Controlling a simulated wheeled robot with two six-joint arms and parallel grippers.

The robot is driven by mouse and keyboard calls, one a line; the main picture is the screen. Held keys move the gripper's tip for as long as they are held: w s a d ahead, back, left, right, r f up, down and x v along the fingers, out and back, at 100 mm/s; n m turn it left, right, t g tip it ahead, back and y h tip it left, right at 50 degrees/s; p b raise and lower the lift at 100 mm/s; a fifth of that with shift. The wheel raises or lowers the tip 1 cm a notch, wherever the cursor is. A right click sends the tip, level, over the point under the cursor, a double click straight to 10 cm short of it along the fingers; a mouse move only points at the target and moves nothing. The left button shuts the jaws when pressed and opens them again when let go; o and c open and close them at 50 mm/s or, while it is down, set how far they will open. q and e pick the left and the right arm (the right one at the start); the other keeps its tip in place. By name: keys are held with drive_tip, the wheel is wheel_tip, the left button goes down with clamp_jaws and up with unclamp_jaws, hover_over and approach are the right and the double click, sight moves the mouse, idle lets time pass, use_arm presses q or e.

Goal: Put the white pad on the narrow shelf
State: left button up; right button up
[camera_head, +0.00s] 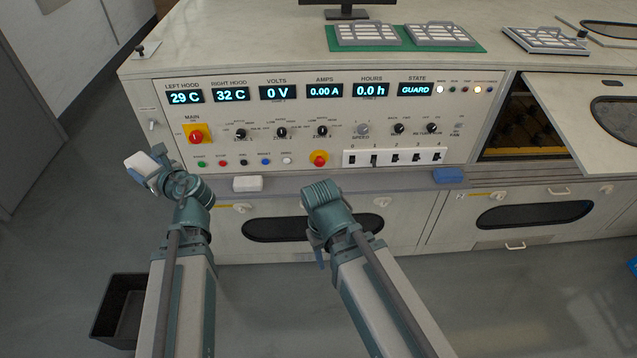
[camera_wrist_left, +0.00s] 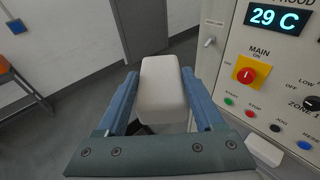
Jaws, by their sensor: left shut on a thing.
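A white pad (camera_head: 140,160) is held in my left gripper (camera_head: 147,168), in the air to the left of the console's front. In the left wrist view the white pad (camera_wrist_left: 162,92) lies between the two blue fingers of the left gripper (camera_wrist_left: 160,85), which are shut on it. The narrow shelf (camera_head: 288,184) runs along the console's front below the control panel. A second white block (camera_head: 247,184) lies on the shelf near its left end, and a blue block (camera_head: 447,175) lies towards its right. My right gripper (camera_head: 320,256) is mostly hidden behind its own wrist.
The control panel (camera_head: 320,115) above the shelf carries displays, knobs, switches, buttons and a red main switch (camera_head: 196,135). A dark bin (camera_head: 122,305) stands on the floor at lower left. The shelf is clear between the white and blue blocks, partly behind my right wrist.

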use_arm(q)
drive_tip(key=w+d+f+m+t+h+b, duration=0.2)
drive_tip(key=w+d+f+h+b, duration=0.1)
drive_tip(key=d+f+b, duration=0.6)
drive_tip(key=w+d+f+m+t+h+b, duration=0.2)
drive_tip(key=w+d+f+b, duration=0.4)
drive_tip(key=d+f+b, duration=0.4)
wheel_tip(320, 180, down, 5)
drive_tip(key=m+b, duration=0.1)
drive_tip(key=b, duration=0.3)
drive_tip(key=shift+d+f+h+b, duration=0.2)
drive_tip(key=shift+d+h+b, duration=0.1)
drive_tip(key=shift+h, duration=0.1)
drive_tip(key=shift+w, duration=0.2)
